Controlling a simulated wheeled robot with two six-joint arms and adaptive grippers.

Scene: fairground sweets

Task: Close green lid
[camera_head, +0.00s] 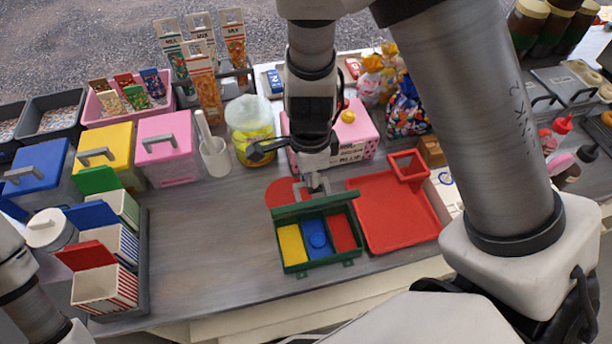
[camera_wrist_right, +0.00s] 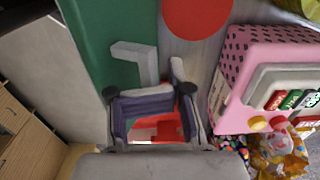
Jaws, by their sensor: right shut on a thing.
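A green box (camera_head: 296,266) with yellow, blue and red compartments sits on the counter. My right gripper (camera_head: 316,187) is at the lid from behind, shut on the handle; the exact contact is partly hidden. My left gripper is out of view.
A red tray (camera_head: 385,225) stands close to the box's right. A pink box (camera_head: 362,138) is behind, beside my right gripper. Striped cartons in a dark holder (camera_head: 136,290) stand left. The counter between holder and green box is clear.

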